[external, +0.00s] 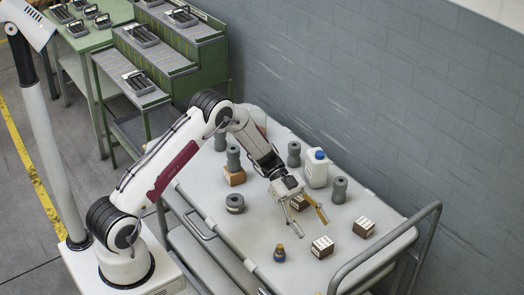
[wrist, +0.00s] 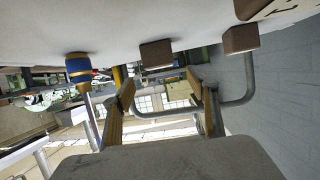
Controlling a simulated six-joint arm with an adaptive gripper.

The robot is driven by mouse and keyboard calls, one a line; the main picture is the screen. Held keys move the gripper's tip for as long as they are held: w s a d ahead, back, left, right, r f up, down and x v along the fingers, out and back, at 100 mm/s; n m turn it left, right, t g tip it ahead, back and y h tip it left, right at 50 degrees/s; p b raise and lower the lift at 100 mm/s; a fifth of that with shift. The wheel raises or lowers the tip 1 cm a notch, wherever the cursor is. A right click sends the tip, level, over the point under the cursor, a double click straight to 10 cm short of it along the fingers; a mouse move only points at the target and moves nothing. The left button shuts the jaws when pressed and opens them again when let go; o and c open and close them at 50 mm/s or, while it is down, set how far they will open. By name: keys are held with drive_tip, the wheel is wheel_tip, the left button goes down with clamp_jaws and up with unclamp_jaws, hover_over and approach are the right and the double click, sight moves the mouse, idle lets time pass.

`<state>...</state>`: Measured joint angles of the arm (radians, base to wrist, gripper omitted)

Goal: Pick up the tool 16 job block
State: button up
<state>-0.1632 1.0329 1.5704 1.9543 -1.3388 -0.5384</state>
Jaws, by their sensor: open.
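Several brown job blocks with white tops stand on the grey cart top; their markings are too small to read. One block (external: 322,248) is near the front and another block (external: 363,228) is to its right. My gripper (external: 313,229) is open and empty above the cart, just behind the front block. In the wrist view, which looks upside down, my gripper's fingers (wrist: 160,92) are spread. A block (wrist: 156,55) shows beyond them, with another block (wrist: 240,39) to the right. I cannot tell which is tool 16.
A white jug (external: 316,169) and several grey cylinders (external: 339,190) stand farther back. The cart's rail (external: 385,252) rises at the right end, with a grey wall (external: 400,90) behind.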

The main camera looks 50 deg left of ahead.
sight(322, 242)
drive_tip(key=shift+d, duration=0.1)
idle(0.3)
drive_tip(key=shift+x, duration=1.2)
drive_tip(key=shift+d+f, duration=0.1)
drive_tip(key=shift+x, duration=2.5)
drive_tip(key=shift+f, duration=0.1)
drive_tip(key=c, duration=1.2)
